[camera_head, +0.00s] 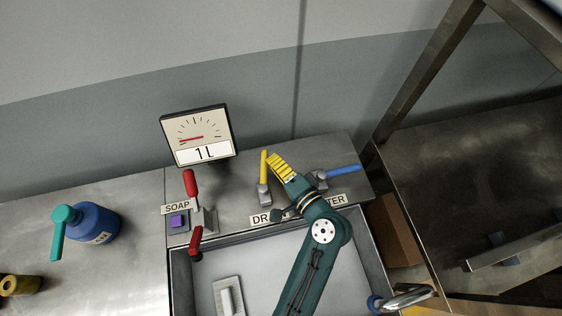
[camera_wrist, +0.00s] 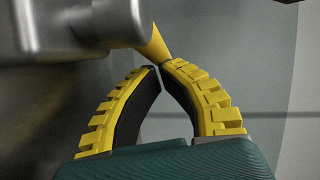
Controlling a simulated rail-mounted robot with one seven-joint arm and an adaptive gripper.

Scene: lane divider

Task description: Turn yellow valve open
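The yellow valve handle (camera_head: 264,166) stands up from its metal base (camera_head: 264,191) on the panel behind the sink. In the wrist view, part of the yellow handle (camera_wrist: 153,42) shows just beyond my fingertips, coming from the grey metal fitting (camera_wrist: 88,25). My gripper (camera_head: 271,155), with yellow ridged fingers, is just right of the handle. In the wrist view its fingertips (camera_wrist: 160,66) are almost together, with nothing seen between the fingers. I cannot tell whether the right fingertip touches the handle.
A blue valve handle (camera_head: 342,170) points right, beside my gripper. A gauge reading "1L" (camera_head: 200,137) stands at the back. Red levers (camera_head: 190,182) and a purple button (camera_head: 177,221) are left, with a blue bottle (camera_head: 96,222) farther left. The sink (camera_head: 255,262) lies in front.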

